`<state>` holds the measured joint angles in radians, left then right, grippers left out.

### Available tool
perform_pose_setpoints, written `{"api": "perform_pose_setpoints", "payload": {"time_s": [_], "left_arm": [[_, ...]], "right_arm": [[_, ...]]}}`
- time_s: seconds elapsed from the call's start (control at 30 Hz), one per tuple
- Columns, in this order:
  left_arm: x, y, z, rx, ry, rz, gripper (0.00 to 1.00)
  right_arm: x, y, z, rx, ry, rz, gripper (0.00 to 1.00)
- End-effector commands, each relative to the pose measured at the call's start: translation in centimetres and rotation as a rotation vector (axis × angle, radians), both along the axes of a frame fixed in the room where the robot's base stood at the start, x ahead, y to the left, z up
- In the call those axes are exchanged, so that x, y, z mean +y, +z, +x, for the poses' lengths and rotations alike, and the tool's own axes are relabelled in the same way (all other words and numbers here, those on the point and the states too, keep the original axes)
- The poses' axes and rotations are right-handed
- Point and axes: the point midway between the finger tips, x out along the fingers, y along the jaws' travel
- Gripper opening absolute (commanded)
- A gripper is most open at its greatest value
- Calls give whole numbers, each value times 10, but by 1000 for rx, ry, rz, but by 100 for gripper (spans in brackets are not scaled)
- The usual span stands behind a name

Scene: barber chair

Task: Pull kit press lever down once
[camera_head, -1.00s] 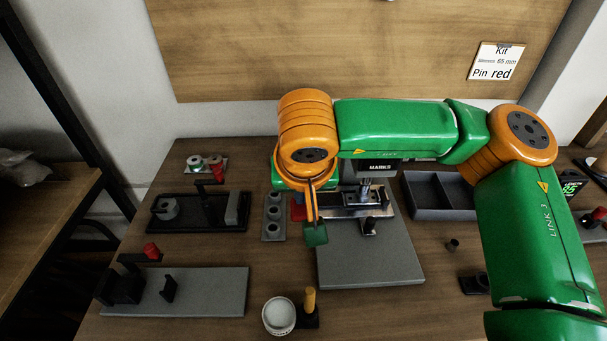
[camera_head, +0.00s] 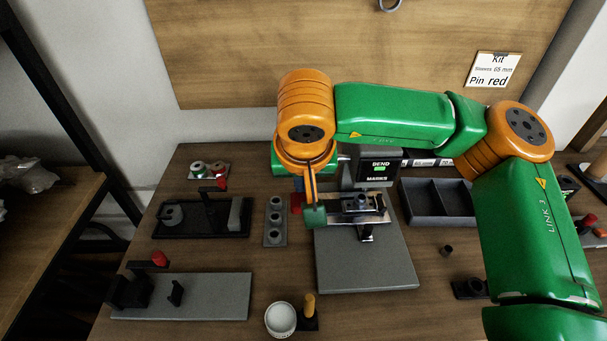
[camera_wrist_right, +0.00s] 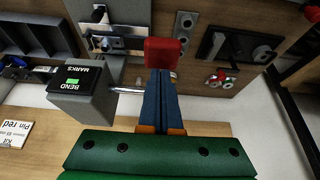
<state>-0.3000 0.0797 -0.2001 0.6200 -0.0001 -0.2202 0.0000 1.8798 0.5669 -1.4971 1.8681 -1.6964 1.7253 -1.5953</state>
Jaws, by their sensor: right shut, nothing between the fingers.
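The kit press stands at the back centre on its grey base plate (camera_head: 365,265), with a grey head (camera_head: 378,172) reading BEND and MARKS beside a small green display. In the right wrist view its metal lever rod (camera_wrist_right: 128,90) runs out from the press head (camera_wrist_right: 85,88). A red knob (camera_wrist_right: 165,50) shows just past my fingertips; in the head view only a bit of red (camera_head: 297,203) shows beside them. My right gripper (camera_head: 315,214) is shut and empty, with its fingers (camera_wrist_right: 160,92) close by the knob. I cannot tell whether they touch. My left gripper is not in view.
A grey divided tray (camera_head: 437,216) is right of the press. A grey block with holes (camera_head: 276,222) and a black fixture (camera_head: 200,217) are to the left. A grey plate fixture (camera_head: 215,297) and a white cup (camera_head: 281,318) are nearer the front.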

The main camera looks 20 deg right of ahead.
Motion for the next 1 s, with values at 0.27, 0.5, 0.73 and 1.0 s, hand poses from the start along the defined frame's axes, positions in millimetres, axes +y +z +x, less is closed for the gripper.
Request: {"api": "perform_pose_setpoints", "payload": {"time_s": [0.27,0.5,0.73,1.0], "left_arm": [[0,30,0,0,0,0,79],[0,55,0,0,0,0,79],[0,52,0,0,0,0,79],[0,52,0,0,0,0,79]], "right_arm": [[-2,33,7,-2,-1,2,0],[-4,60,17,-3,1,1,0],[-5,57,18,-3,1,1,0],[-5,57,18,-3,1,1,0]]}}
